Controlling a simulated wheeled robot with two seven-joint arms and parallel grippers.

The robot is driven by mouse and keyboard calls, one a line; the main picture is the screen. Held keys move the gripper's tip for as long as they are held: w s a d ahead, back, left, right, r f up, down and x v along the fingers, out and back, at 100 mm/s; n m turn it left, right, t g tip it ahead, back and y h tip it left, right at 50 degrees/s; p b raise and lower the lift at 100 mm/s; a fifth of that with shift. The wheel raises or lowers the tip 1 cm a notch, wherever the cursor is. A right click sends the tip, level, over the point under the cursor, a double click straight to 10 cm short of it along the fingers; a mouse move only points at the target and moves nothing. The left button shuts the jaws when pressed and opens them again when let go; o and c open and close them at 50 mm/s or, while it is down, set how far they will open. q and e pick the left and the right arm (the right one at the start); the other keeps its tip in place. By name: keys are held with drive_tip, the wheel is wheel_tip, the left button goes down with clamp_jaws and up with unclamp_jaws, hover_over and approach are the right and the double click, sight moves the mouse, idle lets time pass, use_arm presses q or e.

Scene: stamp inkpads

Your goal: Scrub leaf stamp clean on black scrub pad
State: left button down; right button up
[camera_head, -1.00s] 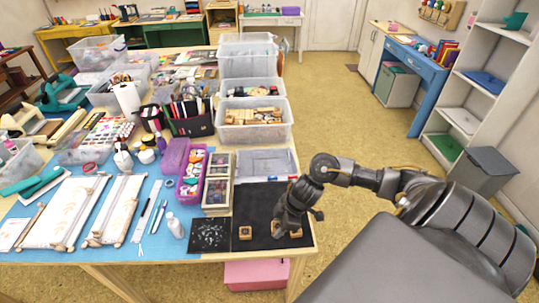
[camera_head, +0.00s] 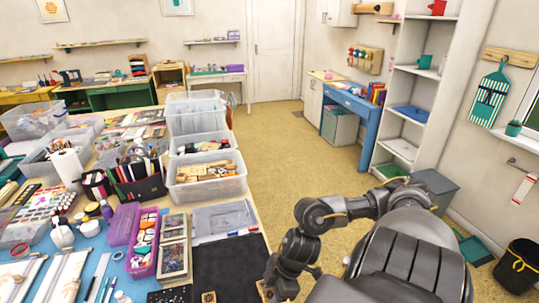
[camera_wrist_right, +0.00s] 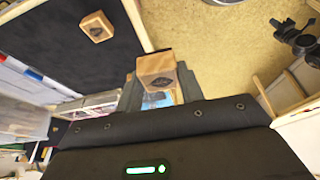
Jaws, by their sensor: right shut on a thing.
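My right gripper (camera_wrist_right: 160,88) is shut on a small wooden block stamp (camera_wrist_right: 155,66) with a dark mark on its visible face; I cannot tell for certain that the mark is a leaf. My right gripper (camera_head: 270,287) also shows low in the head view, at the right edge of a black mat. A second wooden stamp (camera_wrist_right: 97,26) stands on the mat, apart from the gripper; it is cut by the bottom edge of the head view (camera_head: 209,297). A black pad with white specks (camera_head: 170,295) lies left of the mat, mostly out of frame. My left gripper is not in view.
The black mat (camera_head: 228,262) lies at the table's right front corner. A clear plastic lid or tray (camera_head: 222,216), a framed box (camera_head: 174,247) and a purple case (camera_head: 143,243) stand behind and left of it. Open floor (camera_head: 290,150) lies right of the table.

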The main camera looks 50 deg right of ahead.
drive_tip(key=w+a+r, duration=0.1)
drive_tip(key=w+a, duration=0.1)
drive_tip(key=a, duration=0.1)
drive_tip(key=w+a+r+b, duration=0.1)
drive_tip(key=w+a, duration=0.2)
drive_tip(key=w+a+r+b, duration=0.1)
drive_tip(key=w+a+r, duration=0.1)
drive_tip(key=w+a, duration=0.1)
drive_tip(key=shift+a, duration=0.4)
drive_tip(key=shift+n, duration=0.4)
drive_tip(key=shift+w+a+r+b, duration=0.3)
drive_tip(key=shift+w+a+r, duration=0.3)
drive_tip(key=shift+w+r, duration=0.7)
drive_tip(key=shift+w+a+r+b, duration=0.3)
drive_tip(key=shift+w+a+r, duration=0.45)
drive_tip(key=shift+r, duration=0.95)
drive_tip(key=shift+w+a+r+b, duration=0.3)
drive_tip(key=shift+w+a+r, duration=0.1)
drive_tip(key=shift+w+r, duration=1)
